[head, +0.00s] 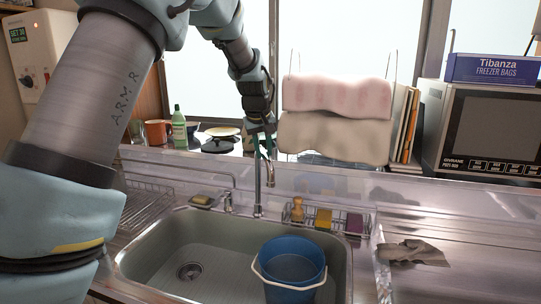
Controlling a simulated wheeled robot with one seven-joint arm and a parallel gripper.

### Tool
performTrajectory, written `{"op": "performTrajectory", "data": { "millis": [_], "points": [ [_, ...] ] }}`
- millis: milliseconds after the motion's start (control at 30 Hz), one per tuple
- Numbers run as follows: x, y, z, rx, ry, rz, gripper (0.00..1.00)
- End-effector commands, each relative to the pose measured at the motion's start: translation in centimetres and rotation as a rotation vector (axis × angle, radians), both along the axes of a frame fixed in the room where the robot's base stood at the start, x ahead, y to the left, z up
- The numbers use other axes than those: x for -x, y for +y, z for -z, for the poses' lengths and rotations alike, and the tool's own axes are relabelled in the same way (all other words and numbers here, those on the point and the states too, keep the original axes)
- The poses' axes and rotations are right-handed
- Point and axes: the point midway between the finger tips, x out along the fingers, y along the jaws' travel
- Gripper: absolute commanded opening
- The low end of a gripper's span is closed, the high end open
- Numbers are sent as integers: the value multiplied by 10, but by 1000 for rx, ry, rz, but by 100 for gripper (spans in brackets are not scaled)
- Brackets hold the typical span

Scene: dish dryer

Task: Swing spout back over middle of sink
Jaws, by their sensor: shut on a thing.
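The metal faucet (257,193) stands at the back rim of the sink (225,255), right of the basin's middle. Its spout (270,178) shows a short downturned end just right of the upright pipe. My gripper (263,150) comes down from above with its teal fingers around the upper part of the spout, shut on it. The fingers and wrist hide the top of the spout, so its full direction is hard to tell. The spout end lies above the back edge of the basin in the picture.
A blue bucket (292,268) with a white handle stands in the sink's right part. A rack with sponges (323,219) sits behind it. A grey cloth (412,253) lies on the right counter. Towels (335,135) hang close right of my gripper. The basin's left part is clear.

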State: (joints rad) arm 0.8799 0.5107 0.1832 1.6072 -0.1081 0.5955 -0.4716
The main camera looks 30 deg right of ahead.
Motion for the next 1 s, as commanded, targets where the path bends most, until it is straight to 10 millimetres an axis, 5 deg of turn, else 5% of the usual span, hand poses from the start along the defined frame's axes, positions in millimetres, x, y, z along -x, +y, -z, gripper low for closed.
{"op": "performTrajectory", "data": {
  "millis": [400, 1000],
  "points": [
    [-21, 44, 2, 1, 1, 322, 0],
    [-36, 62, 0, 0, 1, 517, 0]
  ]
}}
